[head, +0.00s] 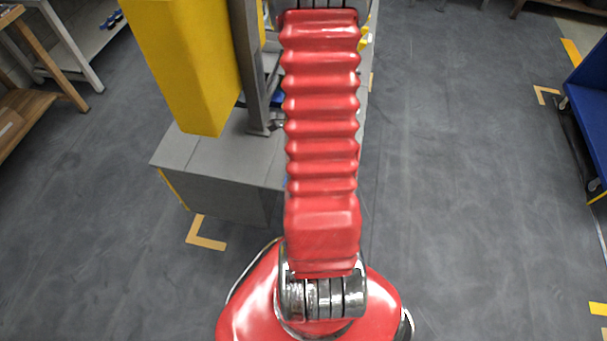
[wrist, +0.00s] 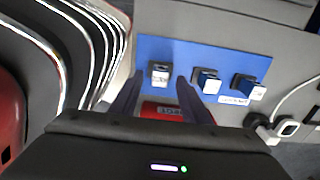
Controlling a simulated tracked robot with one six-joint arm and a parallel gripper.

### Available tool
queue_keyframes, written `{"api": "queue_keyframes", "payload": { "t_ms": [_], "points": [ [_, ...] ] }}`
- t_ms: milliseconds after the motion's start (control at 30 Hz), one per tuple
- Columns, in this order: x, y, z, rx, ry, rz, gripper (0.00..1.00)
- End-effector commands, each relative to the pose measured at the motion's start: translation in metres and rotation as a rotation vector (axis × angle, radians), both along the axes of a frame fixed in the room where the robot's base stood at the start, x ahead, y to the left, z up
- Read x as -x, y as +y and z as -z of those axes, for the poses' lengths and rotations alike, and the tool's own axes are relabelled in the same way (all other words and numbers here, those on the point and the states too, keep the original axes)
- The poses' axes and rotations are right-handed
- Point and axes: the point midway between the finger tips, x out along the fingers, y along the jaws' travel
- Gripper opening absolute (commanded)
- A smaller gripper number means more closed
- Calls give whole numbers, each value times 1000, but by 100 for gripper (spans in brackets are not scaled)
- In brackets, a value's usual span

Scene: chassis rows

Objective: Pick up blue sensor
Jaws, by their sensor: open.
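In the wrist view my gripper (wrist: 160,78) is open, with its two dark fingers pointing toward a blue mat (wrist: 185,52) on a grey surface. A small dark-and-silver block (wrist: 160,73) shows between the fingertips. A red labelled piece (wrist: 163,110) shows between the fingers, partly hidden by my gripper's body. In the head view my arm hides the gripper.
A white device (wrist: 286,127) with a cable lies at the right in the wrist view. In the head view a grey bench (head: 220,150) and a yellow panel (head: 185,70) stand left of my arm. A blue cart (head: 590,90) is at the right edge. Floor between is clear.

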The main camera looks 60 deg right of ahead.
Motion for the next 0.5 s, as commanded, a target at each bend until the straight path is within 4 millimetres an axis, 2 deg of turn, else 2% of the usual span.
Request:
{"api": "queue_keyframes", "payload": {
  "t_ms": [200,500],
  "points": [
    [1,1,23,-2,2,0,42],
    [0,1,30,-1,0,0,42]
  ]
}}
